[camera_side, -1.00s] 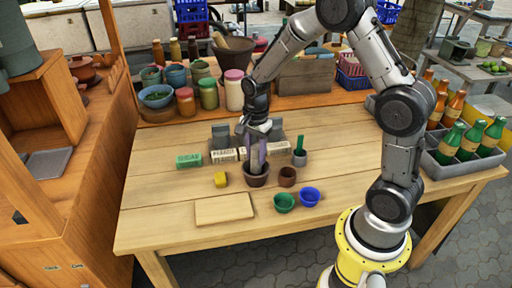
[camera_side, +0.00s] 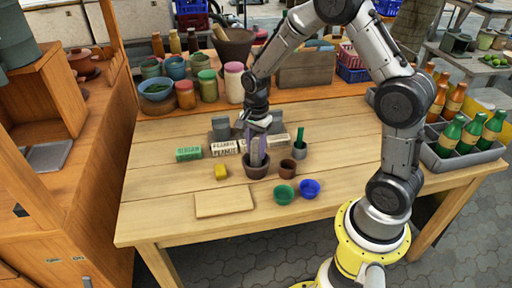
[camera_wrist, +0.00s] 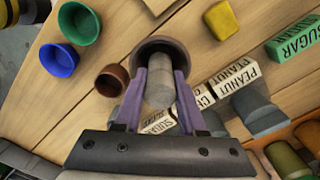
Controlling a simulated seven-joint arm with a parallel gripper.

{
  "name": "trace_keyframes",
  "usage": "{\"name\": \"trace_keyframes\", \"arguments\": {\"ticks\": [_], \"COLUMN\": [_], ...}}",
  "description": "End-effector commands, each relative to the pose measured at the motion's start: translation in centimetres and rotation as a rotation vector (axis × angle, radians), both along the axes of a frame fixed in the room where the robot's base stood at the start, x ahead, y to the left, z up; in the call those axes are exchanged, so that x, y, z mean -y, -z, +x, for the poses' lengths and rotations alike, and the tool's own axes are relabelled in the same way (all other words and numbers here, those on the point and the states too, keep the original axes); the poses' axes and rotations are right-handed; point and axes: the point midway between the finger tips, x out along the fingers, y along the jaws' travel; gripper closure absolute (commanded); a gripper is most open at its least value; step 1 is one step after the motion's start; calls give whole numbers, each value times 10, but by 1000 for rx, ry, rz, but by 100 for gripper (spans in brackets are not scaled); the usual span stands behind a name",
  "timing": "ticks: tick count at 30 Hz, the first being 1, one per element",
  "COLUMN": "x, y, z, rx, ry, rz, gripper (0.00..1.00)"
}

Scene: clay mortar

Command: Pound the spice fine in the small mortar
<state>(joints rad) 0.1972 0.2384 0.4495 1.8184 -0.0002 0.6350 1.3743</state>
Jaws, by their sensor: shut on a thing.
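The small dark brown mortar (camera_side: 257,172) stands upright on the wooden table, and its rim also shows in the wrist view (camera_wrist: 160,43). My gripper (camera_side: 256,158) is directly over it, with its two purple fingers pointing down at the mortar's mouth. In the wrist view the fingers (camera_wrist: 160,88) are shut on a grey pestle (camera_wrist: 160,90), whose lower end is inside the mortar. Any spice in the mortar is hidden by the pestle and fingers.
A small brown cup (camera_side: 287,167), a green bowl (camera_side: 284,194) and a blue bowl (camera_side: 310,188) stand close on the right. A yellow block (camera_side: 221,172) and a green sugar box (camera_side: 189,154) lie left. A flat board (camera_side: 223,201) lies in front.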

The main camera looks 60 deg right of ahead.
Motion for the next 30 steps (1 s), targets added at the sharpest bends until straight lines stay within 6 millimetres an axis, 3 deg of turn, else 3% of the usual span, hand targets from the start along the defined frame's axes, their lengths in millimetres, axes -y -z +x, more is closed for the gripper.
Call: {"name": "trace_keyframes", "arguments": {"ticks": [19, 30], "x": [0, 0], "y": [20, 21], "z": [0, 0], "rx": [0, 0], "ry": [0, 0], "rz": [0, 0], "gripper": [100, 100]}}
